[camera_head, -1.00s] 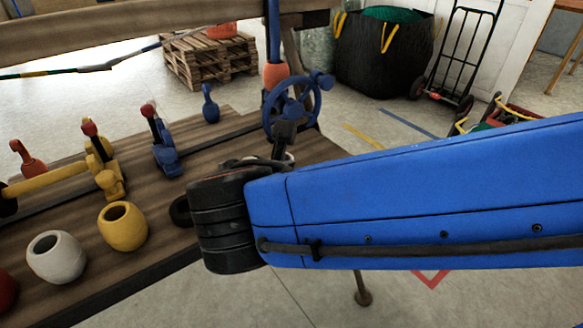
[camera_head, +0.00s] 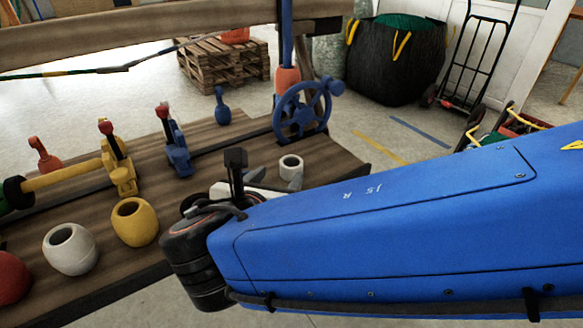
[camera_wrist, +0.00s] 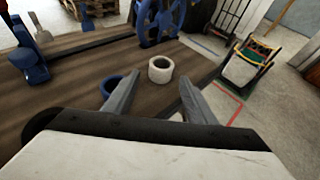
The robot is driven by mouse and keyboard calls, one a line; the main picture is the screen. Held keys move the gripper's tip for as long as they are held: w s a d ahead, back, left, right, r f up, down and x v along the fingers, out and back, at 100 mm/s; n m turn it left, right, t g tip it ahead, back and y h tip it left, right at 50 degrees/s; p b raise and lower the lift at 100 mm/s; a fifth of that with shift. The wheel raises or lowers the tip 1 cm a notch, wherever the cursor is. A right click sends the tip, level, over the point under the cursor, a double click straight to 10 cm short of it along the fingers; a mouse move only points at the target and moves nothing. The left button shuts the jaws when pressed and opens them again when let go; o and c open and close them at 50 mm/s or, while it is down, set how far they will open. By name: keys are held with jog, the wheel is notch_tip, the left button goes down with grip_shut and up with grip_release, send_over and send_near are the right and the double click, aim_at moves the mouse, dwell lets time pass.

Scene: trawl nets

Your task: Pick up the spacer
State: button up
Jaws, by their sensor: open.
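A short white ring (camera_wrist: 160,76), which looks like the spacer, stands upright on the wooden bench with its hole facing up. It also shows in the head view (camera_head: 291,176). A blue ring (camera_wrist: 106,87) lies on the bench to its left in the wrist view, partly hidden by the left finger. I cannot be sure which ring is meant. My gripper (camera_wrist: 159,78) is open and empty, its fingers pointing towards the white ring, which shows between and beyond the fingertips. In the head view my gripper (camera_head: 275,178) is just left of the white ring.
A blue handwheel (camera_head: 303,110) stands behind the white ring. White (camera_head: 70,258), yellow (camera_head: 134,232) and red floats (camera_head: 10,278) sit at the bench's front left. Lever fittings (camera_head: 174,150) line the bench. The bench's right edge is close to the ring.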

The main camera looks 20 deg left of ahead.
send_near(291, 165)
jog(key=w, duration=0.2)
jog(key=shift+w+r, duration=0.1)
jog(key=shift+w, duration=0.25)
jog(key=shift+x, duration=2.65)
jog(key=shift+d, duration=0.15)
jog(key=c, duration=0.8)
